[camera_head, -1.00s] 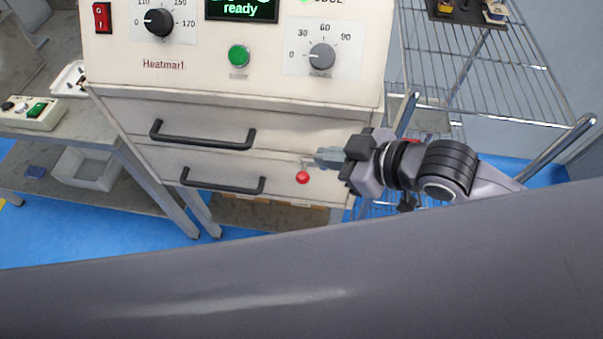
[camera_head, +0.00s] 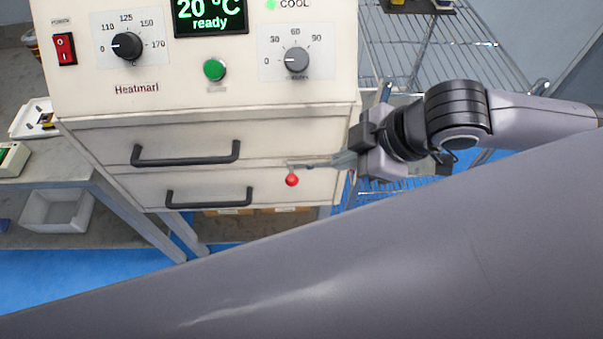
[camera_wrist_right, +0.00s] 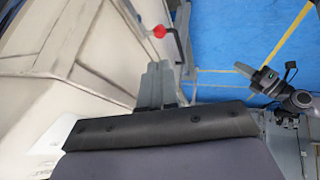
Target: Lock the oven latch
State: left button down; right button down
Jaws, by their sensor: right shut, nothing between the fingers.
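The oven (camera_head: 90,125) is a cream cabinet with two front drawers. Its latch shows as a red ball knob (camera_head: 292,180) on a short lever at the right side of the lower drawer. In the wrist view the red ball (camera_wrist_right: 159,31) sits on a dark bent lever, just beyond my fingertips. My right gripper (camera_head: 333,161) comes from the right, shut and empty, with its fingertips close to the lever; I cannot tell whether they touch. Its fingers (camera_wrist_right: 157,75) are together in the wrist view. What looks like my left gripper (camera_wrist_right: 249,72) is at the right there, its jaws unclear.
Two black drawer handles (camera_head: 187,155) stick out left of the latch. A wire rack (camera_head: 440,50) stands behind my right arm. A side table (camera_head: 60,180) and white bin (camera_head: 58,211) are at the left. My own large grey arm link covers the lower head view.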

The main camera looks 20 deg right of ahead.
aim_at(295, 179)
jog(key=b+x, duration=0.1)
jog(key=x, duration=1.3)
